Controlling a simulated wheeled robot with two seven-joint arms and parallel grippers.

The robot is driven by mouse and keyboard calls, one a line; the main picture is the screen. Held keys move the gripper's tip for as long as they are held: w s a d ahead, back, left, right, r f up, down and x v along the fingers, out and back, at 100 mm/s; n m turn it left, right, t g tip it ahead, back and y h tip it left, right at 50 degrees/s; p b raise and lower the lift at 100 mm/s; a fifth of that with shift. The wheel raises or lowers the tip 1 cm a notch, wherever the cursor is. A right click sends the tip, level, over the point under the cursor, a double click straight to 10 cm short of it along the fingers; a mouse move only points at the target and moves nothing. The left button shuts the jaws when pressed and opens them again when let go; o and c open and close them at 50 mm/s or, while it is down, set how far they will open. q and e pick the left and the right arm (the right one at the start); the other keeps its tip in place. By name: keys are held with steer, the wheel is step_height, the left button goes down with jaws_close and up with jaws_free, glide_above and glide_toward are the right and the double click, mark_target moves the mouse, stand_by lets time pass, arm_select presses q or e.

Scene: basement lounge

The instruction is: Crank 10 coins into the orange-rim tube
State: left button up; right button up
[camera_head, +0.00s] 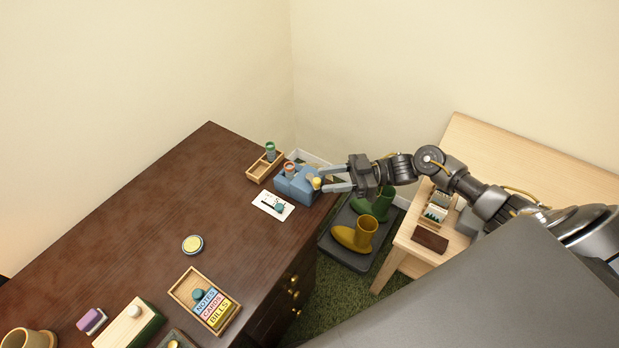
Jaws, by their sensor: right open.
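A blue coin machine (295,187) stands at the far right corner of the dark desk. A tube with an orange rim (290,168) stands upright in its top; its fill level is too small to read. A pale yellow crank knob (316,183) shows at the machine's right side. My right gripper (324,181) reaches in from the right with its fingers apart, tips on either side of the knob or just beside it. I cannot tell whether they touch it. My left gripper is not in view.
A wooden tray (255,175) with a green-rimmed tube (270,149) stands behind the machine. A white card (268,208) lies in front. A round tin (192,245) and a box of labelled blocks (180,292) are nearer. Boots (355,236) stand below the desk's right edge.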

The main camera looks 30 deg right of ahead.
mark_target(315, 180)
steer(key=p+x, duration=0.1)
steer(key=x, duration=0.3)
steer(key=shift+a+r, duration=0.15)
steer(key=shift+a, duration=0.05)
steer(key=shift+w+a, duration=0.25)
steer(key=shift+a, duration=0.35)
steer(key=shift+c, duration=0.4)
jaws_close()
steer(key=shift+a+p, duration=0.1)
steer(key=shift+p, duration=0.4)
steer(key=shift+w+a+m+t+h+p, duration=0.35)
steer(key=shift+w+m+t+h+p, duration=0.05)
steer(key=shift+m+t+h+p, duration=1.25)
steer(key=shift+w+a+m+t+h+p, duration=0.3)
steer(key=shift+w+m+t+h+p, duration=0.1)
steer(key=shift+m+t+h+p, duration=1.35)
steer(key=shift+w+a+m+t+h+p, duration=0.4)
steer(key=shift+m+t+h+p, duration=1)
steer(key=shift+t, duration=0.5)
steer(key=shift+w, duration=0.1)
